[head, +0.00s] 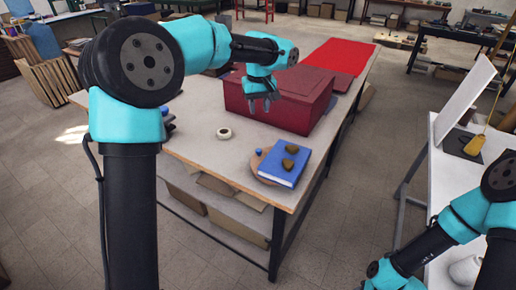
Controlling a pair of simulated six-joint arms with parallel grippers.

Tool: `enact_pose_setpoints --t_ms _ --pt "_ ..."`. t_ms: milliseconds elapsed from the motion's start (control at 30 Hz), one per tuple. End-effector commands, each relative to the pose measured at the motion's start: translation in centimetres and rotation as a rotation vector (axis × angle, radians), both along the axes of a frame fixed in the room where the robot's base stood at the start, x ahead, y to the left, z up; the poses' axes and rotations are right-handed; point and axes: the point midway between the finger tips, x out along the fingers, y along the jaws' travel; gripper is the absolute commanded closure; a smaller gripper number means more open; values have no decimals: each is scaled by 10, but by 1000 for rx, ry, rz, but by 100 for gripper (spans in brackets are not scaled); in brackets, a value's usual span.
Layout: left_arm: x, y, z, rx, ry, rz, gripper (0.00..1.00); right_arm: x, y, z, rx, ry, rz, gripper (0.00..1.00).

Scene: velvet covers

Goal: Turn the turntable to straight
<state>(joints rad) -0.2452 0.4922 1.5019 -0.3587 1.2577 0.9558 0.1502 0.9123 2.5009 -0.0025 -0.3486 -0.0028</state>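The turntable (258,165) looks like a round tan disc on the near end of the long table. Most of it is hidden under a blue book-like block (279,178), which sits at an angle and overhangs the disc's right side. Two small brown lumps (291,155) rest on the block. A small blue knob (259,152) shows at the disc's far left edge. My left gripper (261,107) hangs above and behind the turntable, in front of a dark red box. Its fingers point down, look apart and hold nothing. My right gripper is outside the picture; only its arm shows at lower right.
The dark red box (300,112) stands behind the turntable, with a red cloth (340,56) beyond. A cream ring like a tape roll (224,133) lies left of the turntable. Bare tabletop (205,155) lies around the ring. A white table (440,180) stands at right.

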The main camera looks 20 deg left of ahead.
Motion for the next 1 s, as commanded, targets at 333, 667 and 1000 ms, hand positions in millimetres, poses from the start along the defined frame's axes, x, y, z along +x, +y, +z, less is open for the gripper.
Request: enact_pose_setpoints --t_ms 333,667,1000 --pt "0 0 -11 -1 1 2 65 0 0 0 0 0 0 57" --pt "0 1 -61 -1 2 3 65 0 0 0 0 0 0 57" --pt "0 1 -119 -2 3 2 65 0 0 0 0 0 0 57"
